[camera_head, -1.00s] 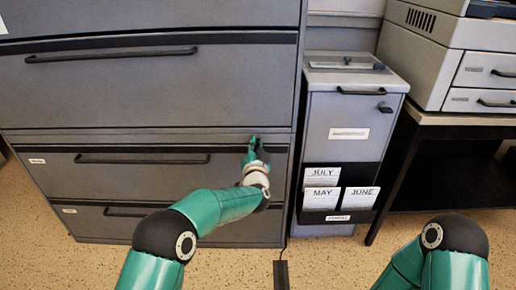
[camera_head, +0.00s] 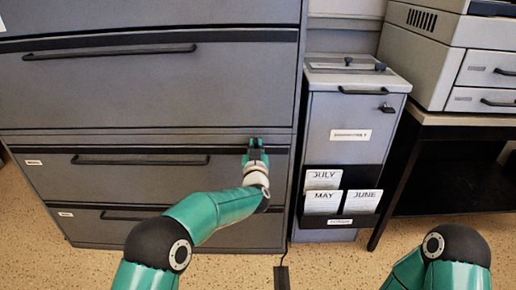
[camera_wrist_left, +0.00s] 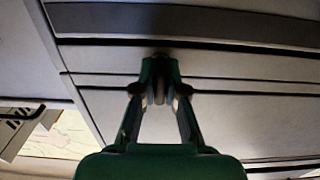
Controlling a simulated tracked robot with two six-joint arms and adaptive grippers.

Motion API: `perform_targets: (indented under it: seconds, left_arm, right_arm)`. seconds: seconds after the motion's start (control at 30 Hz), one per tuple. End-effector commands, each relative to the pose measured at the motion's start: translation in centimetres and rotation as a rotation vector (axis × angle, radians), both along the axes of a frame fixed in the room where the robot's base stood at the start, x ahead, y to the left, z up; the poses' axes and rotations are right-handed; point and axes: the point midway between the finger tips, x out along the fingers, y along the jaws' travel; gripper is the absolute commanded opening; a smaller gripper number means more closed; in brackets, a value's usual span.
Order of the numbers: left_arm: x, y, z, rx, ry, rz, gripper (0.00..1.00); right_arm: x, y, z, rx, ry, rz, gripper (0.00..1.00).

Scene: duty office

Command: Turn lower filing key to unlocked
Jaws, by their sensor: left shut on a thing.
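The grey filing cabinet (camera_head: 150,90) fills the left of the head view, with dark bar handles on its drawers. My left gripper (camera_head: 256,143) is at the right end of the strip above the lower drawers. In the left wrist view its fingers (camera_wrist_left: 160,82) are closed together around a small greyish piece at the cabinet face. This is likely the lower filing key (camera_wrist_left: 159,95), mostly hidden by the fingers; its turn angle cannot be told. My right gripper is out of view; only my right arm shows at the lower right.
A narrow grey bin cabinet (camera_head: 350,115) with JULY, MAY and JUNE cards (camera_head: 322,180) stands just right of the filing cabinet. A printer (camera_head: 455,55) sits on a dark table (camera_head: 470,119) further right. The speckled floor (camera_head: 330,268) in front is mostly clear.

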Motion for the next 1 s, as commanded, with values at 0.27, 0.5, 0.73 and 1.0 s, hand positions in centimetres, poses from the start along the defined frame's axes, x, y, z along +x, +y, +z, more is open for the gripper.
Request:
perform_targets:
  seconds: [0.27,0.5,0.73,1.0]
  left_arm:
    - [-0.09,-0.03,-0.94,-0.009,0.018,-0.001,0.0]
    - [-0.09,-0.03,-0.88,-0.009,0.017,-0.001,0.26]
    - [-0.05,-0.04,-0.4,-0.008,0.008,-0.001,0.36]
    - [-0.44,-0.06,-0.18,-0.007,0.005,-0.001,0.36]
  right_arm:
    - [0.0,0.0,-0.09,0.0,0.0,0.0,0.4]
    - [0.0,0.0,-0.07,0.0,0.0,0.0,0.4]
    - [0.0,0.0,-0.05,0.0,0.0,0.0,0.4]
    - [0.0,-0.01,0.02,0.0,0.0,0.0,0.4]
